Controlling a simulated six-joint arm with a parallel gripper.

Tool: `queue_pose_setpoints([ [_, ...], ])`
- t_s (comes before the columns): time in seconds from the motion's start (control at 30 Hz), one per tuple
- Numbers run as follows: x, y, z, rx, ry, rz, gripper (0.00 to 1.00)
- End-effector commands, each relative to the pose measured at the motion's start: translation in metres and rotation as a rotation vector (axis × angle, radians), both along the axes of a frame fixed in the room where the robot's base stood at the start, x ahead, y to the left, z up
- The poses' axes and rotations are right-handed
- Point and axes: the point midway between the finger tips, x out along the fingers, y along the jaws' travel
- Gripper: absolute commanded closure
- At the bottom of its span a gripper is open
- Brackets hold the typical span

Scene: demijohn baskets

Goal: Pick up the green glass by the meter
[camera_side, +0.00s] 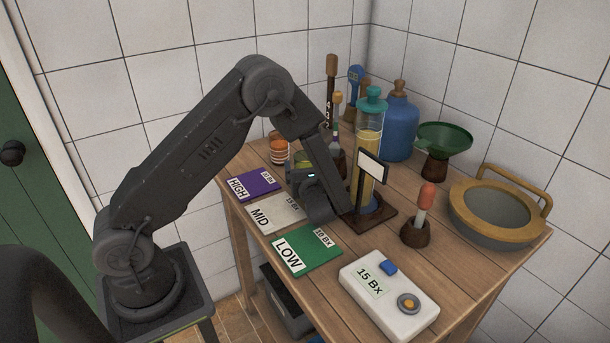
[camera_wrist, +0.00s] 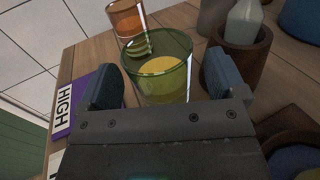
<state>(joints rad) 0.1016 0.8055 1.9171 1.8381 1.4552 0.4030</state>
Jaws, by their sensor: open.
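The green glass (camera_wrist: 157,88), see-through with yellowish liquid in it, stands upright in the middle of the wrist view. My gripper (camera_wrist: 162,78) is open, with one finger on each side of the glass and a small gap visible on both sides. In the side view the green glass (camera_side: 303,157) shows only in part behind my gripper (camera_side: 299,178). The meter, a white box reading "15 Bx" (camera_side: 372,283) with a blue button and a round knob, lies at the table's front right, well away from this glass.
An orange glass (camera_side: 279,148) stands just behind the green one. HIGH (camera_side: 253,184), MID (camera_side: 274,213) and LOW (camera_side: 306,250) cards line the left table edge. A yellow cylinder (camera_side: 368,155), a sign (camera_side: 373,166), a dropper (camera_side: 424,205) and a blue demijohn (camera_side: 398,125) stand to the right.

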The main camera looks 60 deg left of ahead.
Motion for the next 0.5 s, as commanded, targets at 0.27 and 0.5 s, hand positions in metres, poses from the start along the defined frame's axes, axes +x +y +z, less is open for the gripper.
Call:
queue_pose_setpoints([
  [0.27, 0.0066, 0.0158, -0.0006, -0.001, 0.003, -0.001, 0.1],
  [0.5, 0.0064, 0.0154, -0.0004, -0.001, 0.002, 0.0, 0.2],
])
